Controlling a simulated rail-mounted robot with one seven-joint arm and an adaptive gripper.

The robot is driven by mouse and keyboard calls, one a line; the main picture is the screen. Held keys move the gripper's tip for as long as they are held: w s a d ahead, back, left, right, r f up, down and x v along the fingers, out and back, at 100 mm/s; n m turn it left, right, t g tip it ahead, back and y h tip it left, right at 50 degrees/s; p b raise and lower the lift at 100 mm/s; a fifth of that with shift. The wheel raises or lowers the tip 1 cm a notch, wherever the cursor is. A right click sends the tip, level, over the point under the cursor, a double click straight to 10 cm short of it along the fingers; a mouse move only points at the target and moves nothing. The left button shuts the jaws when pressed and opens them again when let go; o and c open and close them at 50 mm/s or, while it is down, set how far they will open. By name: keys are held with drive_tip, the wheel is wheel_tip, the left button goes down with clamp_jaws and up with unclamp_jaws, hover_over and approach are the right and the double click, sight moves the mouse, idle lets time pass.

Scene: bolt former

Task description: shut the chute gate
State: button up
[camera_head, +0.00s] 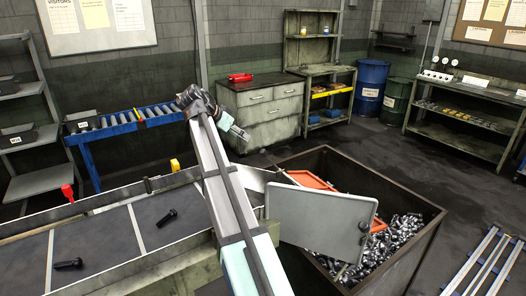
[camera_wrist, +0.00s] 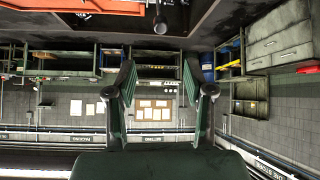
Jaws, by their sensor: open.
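The chute gate (camera_head: 318,222) is a flat grey panel at the end of the conveyor in the head view. It stands out at an angle over the bolt bin, with a dark knob (camera_head: 363,227) near its right edge. A dark round knob (camera_wrist: 160,24) also shows at the top of the wrist view, beyond my fingers. My gripper (camera_head: 238,131) is raised behind and left of the gate, clear of it. In the wrist view my gripper (camera_wrist: 160,78) has its two fingers spread with nothing between them. The gate's hinge side is partly hidden.
The dark bin (camera_head: 418,200) holds many loose bolts and an orange panel (camera_head: 308,180). The conveyor (camera_head: 110,232) carries dark bolts and runs up to the gate from the left. A drawer cabinet (camera_head: 270,112) and blue roller stand (camera_head: 122,128) are behind.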

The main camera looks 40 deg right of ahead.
sight(262, 151)
drive_tip(key=p+x, duration=0.3)
drive_tip(key=x, duration=1.2)
drive_tip(key=shift+d+f+p, duration=0.2)
drive_tip(key=shift+f+p, duration=0.05)
drive_tip(key=shift+p, duration=0.05)
clamp_jaws()
